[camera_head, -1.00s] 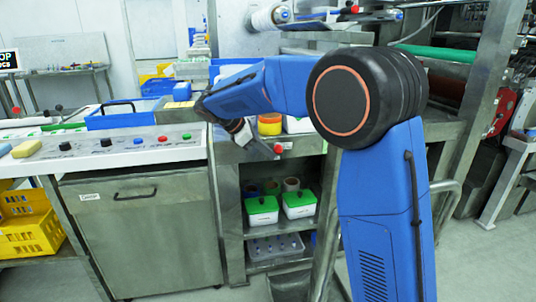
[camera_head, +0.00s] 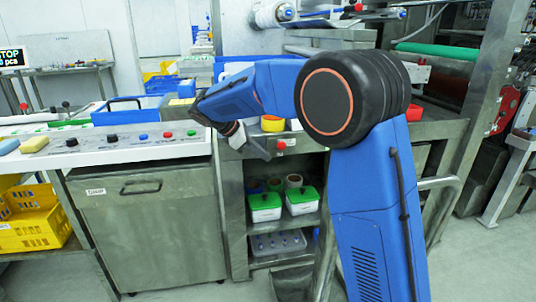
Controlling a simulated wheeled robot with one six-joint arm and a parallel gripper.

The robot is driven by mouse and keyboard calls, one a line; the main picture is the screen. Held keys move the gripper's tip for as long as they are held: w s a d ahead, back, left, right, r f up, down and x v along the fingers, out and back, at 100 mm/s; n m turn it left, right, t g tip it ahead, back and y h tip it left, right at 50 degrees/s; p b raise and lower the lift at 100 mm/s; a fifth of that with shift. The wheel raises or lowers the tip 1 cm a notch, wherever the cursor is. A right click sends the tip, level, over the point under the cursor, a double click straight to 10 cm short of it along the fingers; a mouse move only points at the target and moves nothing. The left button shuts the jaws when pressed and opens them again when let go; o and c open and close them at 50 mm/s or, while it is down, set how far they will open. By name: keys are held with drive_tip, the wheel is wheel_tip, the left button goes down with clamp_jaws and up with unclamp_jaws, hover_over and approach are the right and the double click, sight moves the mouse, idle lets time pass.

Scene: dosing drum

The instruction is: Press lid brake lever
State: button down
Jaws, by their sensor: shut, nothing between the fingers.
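A small red knob (camera_head: 281,146) sits at the front edge of the steel bench, close to the tip of my gripper. It may be the end of the lid brake lever; no lever arm shows clearly behind it. My gripper (camera_head: 262,152) is small and grey in this view, pointing down and right, with its fingers shut and empty. Its tip is just left of the red knob; I cannot tell whether they touch. My blue forearm and black elbow hide part of the bench behind.
A control panel (camera_head: 110,152) with several coloured buttons stands at left, above a steel cabinet (camera_head: 150,230). A shelf below the bench holds green-lidded boxes (camera_head: 264,208). A yellow crate (camera_head: 30,228) stands at lower left. A green roller (camera_head: 436,51) is at upper right.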

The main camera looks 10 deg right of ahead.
drive_tip(key=w+v, duration=0.1)
drive_tip(key=v, duration=0.7)
drive_tip(key=shift+w, duration=0.45)
drive_tip(key=shift+f, duration=0.1)
